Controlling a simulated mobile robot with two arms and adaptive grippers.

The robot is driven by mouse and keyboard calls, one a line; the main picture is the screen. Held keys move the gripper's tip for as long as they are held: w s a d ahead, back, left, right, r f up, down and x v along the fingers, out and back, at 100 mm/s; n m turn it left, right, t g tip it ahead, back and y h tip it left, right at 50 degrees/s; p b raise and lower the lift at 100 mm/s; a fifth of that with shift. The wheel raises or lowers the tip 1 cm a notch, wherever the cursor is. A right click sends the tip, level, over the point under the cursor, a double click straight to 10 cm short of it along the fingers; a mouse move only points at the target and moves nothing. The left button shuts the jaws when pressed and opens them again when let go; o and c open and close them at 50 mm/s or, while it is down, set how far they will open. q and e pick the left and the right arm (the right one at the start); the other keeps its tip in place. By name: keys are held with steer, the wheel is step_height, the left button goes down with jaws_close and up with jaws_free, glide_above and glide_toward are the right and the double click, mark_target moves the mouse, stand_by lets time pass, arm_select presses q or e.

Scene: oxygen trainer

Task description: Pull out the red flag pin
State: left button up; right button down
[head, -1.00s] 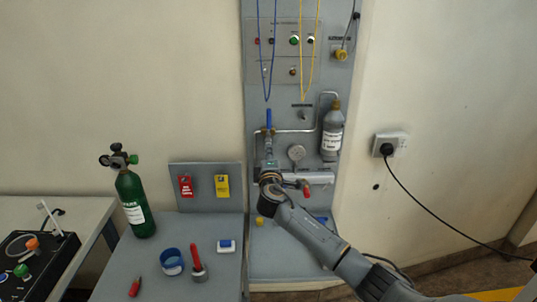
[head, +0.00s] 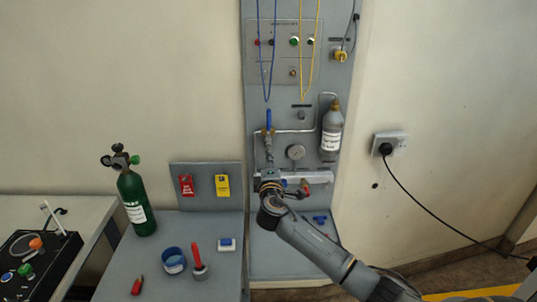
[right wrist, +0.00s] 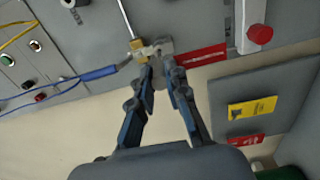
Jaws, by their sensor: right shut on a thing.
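The red flag (right wrist: 200,56) with white lettering shows in the right wrist view, beside my right gripper's fingertips. My right gripper (right wrist: 162,72) is shut on a small part at the flag's near end, close to the brass valve fitting (right wrist: 138,46). The pin itself is mostly hidden between the fingers, and I cannot tell how far it sits in the fitting. In the head view my right gripper (head: 268,173) is in front of the panel, just below the valve with the blue lever (head: 268,119). The flag is not clear there. My left gripper is not in view.
A white horizontal cylinder (head: 318,177) and a gauge (head: 295,153) are close to the right gripper. A grey bottle (head: 332,131) is to the right. Red and yellow tags (head: 222,186) hang at left. The table (head: 222,269) holds a green cylinder (head: 135,202) and small parts.

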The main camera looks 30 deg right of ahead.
steer(key=shift+p+v, duration=0.35)
steer(key=shift+v, duration=0.8)
